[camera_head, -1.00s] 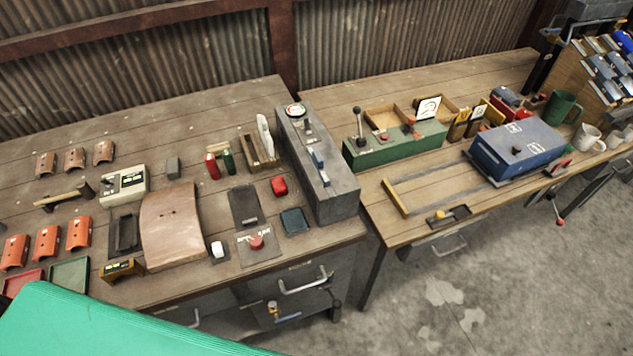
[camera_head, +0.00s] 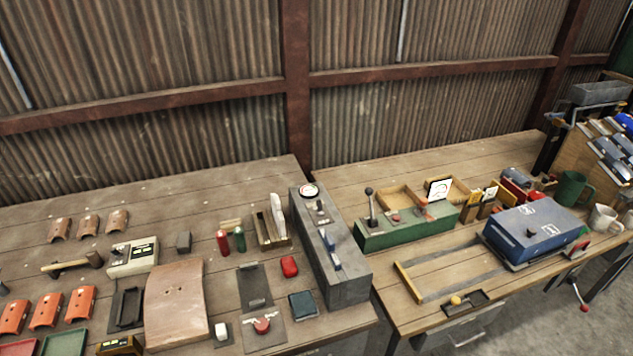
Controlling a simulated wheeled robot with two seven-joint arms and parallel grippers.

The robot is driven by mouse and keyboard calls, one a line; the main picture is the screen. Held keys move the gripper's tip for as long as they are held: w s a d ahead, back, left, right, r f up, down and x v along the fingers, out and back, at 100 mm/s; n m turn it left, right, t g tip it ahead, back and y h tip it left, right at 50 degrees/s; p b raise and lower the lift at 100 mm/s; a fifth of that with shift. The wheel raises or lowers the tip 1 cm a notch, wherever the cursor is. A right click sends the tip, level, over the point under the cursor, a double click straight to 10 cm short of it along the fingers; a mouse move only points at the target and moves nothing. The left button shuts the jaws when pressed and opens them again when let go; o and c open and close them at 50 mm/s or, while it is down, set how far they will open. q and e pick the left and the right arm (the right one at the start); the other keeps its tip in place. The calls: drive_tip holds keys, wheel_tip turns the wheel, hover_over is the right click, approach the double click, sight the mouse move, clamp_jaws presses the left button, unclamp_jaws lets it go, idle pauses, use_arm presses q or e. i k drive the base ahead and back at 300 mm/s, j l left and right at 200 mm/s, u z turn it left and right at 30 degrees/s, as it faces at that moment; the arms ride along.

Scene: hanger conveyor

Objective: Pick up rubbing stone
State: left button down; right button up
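A small dark grey block (camera_head: 184,241) stands on the left wooden bench (camera_head: 170,200), behind the curved tan plate (camera_head: 174,305). It looks like the rubbing stone, but I cannot tell for sure. Nothing touches it. A small white-topped block (camera_head: 222,332) sits near the front of the same bench. Neither of my grippers is in view.
Left of the grey block are a beige meter box (camera_head: 133,257) and a hammer (camera_head: 72,265). Right of it are a red cylinder (camera_head: 222,242) and a green one (camera_head: 240,239). A long grey machine block (camera_head: 333,255) stands at the bench's right end. The bench back is clear.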

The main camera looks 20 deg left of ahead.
sight(185, 240)
drive_tip(key=u, duration=1.55)
drive_tip(key=i+j+z, duration=0.1)
drive_tip(key=j, duration=0.4)
